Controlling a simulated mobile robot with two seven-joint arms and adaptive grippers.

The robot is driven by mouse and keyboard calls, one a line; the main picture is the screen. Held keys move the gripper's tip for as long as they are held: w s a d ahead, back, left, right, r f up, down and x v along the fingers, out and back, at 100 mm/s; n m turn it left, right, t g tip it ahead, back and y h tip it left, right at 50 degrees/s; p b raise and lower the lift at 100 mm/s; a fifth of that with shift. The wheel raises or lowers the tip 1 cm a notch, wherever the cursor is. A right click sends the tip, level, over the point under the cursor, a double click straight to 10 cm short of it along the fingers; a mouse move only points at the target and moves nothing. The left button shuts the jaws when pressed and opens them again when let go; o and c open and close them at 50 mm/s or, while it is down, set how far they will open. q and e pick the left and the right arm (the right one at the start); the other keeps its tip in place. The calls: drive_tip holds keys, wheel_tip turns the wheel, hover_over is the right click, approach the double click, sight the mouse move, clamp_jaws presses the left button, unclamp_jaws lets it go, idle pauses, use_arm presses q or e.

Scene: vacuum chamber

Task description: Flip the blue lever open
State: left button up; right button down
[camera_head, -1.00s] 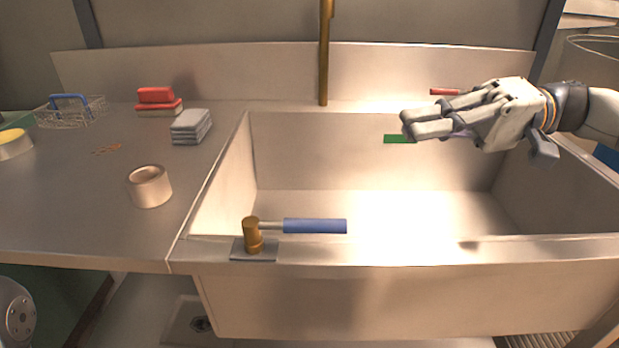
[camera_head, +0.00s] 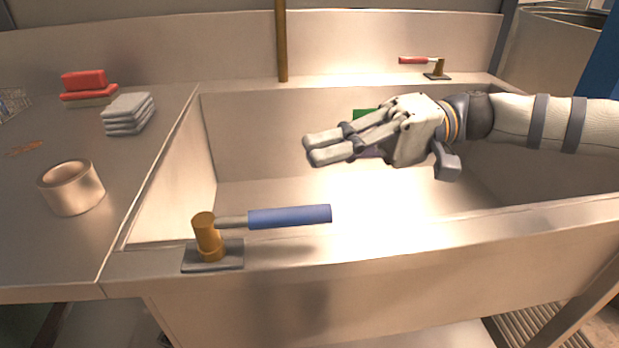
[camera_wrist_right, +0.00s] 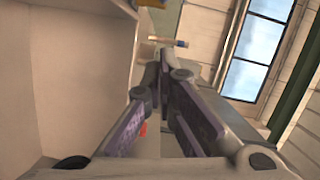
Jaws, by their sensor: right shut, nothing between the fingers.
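The blue lever (camera_head: 290,217) has a blue grip on a grey shaft, joined to a brass post (camera_head: 207,236) on a flat plate at the sink's front left rim. The lever lies roughly along the front rim, its grip pointing right. My right gripper (camera_head: 308,151) is over the sink, above and behind the blue grip, apart from it, with its fingers pointing left. It is shut and empty; its closed fingers also show in the right wrist view (camera_wrist_right: 164,62). My left gripper is not in view.
A red lever (camera_head: 418,60) sits on the sink's back right rim. A brass pipe (camera_head: 282,45) stands behind the sink. A tape roll (camera_head: 71,188), grey stacked pads (camera_head: 128,114) and red blocks (camera_head: 88,88) are on the left counter. The sink's front rim is clear right of the lever.

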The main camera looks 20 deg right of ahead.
sight(263, 228)
drive_tip(key=s+a, duration=0.1)
drive_tip(key=a, duration=0.1)
drive_tip(key=s+a+f+p, duration=0.1)
drive_tip(key=s+a, duration=0.1)
drive_tip(key=shift+s, duration=0.3)
drive_tip(key=shift+a, duration=0.15)
